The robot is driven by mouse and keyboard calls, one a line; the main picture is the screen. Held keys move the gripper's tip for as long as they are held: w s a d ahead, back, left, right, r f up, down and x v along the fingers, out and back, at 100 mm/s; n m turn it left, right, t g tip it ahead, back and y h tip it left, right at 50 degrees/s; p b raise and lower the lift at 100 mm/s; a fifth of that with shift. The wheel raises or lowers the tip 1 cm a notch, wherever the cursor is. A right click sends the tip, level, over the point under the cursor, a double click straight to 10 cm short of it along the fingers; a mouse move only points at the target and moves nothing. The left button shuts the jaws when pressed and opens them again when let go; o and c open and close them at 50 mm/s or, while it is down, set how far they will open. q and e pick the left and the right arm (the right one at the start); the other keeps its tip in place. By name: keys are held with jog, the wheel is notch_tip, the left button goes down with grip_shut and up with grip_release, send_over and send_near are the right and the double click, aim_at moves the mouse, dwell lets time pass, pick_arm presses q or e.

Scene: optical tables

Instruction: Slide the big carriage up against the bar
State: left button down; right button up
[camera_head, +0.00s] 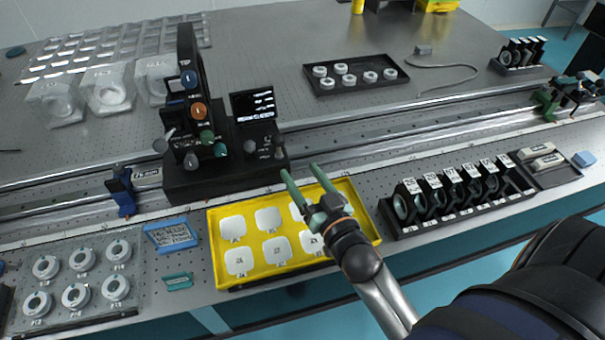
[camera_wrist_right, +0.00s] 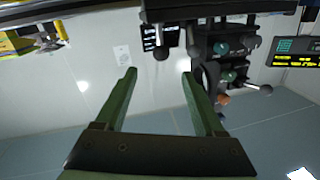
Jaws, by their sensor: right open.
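The big carriage (camera_head: 225,178) is a black block on the long rail, left of centre in the head view. It carries a tall black ring plate, coloured knobs and a small dark display. It also shows upside down at the top of the right wrist view (camera_wrist_right: 215,12). My right gripper (camera_head: 299,170) is open and empty, just right of the carriage's right end and above the yellow tray; its fingers also show in the wrist view (camera_wrist_right: 158,73). A blue upright piece (camera_head: 122,192) stands on the rail left of the carriage, apart from it. I cannot tell which piece is the bar.
The yellow tray (camera_head: 213,262) with white pieces lies in front of the rail. A black rack of ring mounts (camera_head: 455,195) stands to its right. The rail (camera_head: 420,132) is clear right of the carriage up to a green fixture (camera_head: 548,104).

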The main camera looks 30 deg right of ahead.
jog(key=w+b, duration=0.2)
jog(key=w, duration=0.1)
send_over(274, 149)
dwell(0.5)
grip_shut()
dwell(0.6)
dwell(0.8)
